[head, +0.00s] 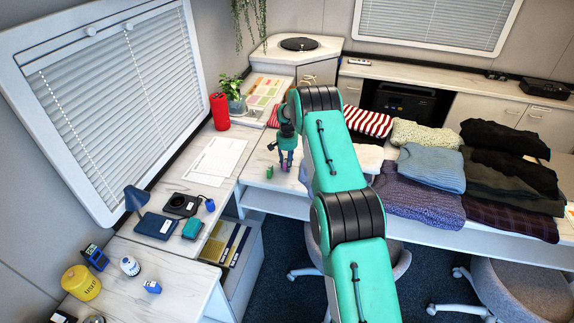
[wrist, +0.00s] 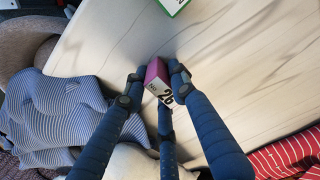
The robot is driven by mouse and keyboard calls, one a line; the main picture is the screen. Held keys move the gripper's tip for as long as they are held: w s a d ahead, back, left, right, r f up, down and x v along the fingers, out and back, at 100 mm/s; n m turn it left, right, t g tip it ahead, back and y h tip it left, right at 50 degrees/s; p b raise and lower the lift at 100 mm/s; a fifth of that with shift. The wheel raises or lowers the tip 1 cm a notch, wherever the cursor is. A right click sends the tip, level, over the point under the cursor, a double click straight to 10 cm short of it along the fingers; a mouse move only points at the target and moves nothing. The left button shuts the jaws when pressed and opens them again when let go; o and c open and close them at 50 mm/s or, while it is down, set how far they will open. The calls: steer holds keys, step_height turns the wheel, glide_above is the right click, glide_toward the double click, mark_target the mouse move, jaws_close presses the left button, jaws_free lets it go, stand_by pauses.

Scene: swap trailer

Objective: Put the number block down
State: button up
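The number block (wrist: 157,76) is magenta and white with a black 26 on its pale face. In the wrist view it sits between the dark blue fingertips of my gripper (wrist: 156,80), which close on its sides. In the head view my gripper (head: 286,157) points down over the pale marbled table, and a small magenta part of the block (head: 284,167) shows at its fingertips. Whether the block touches the table or hangs just above it, I cannot tell.
A small green block (head: 270,172) stands just left of my gripper; its edge shows in the wrist view (wrist: 173,4). Striped red cloth (head: 367,121) and folded clothes (head: 430,168) lie to the right. A white sheet (head: 214,160) lies left. Bare tabletop surrounds the green block.

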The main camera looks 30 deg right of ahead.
steer(key=shift+o, duration=1.2)
step_height(320, 180, up, 12)
steer(key=shift+r+p, duration=0.1)
steer(key=shift+p, duration=0.9)
steer(key=shift+r, duration=0.1)
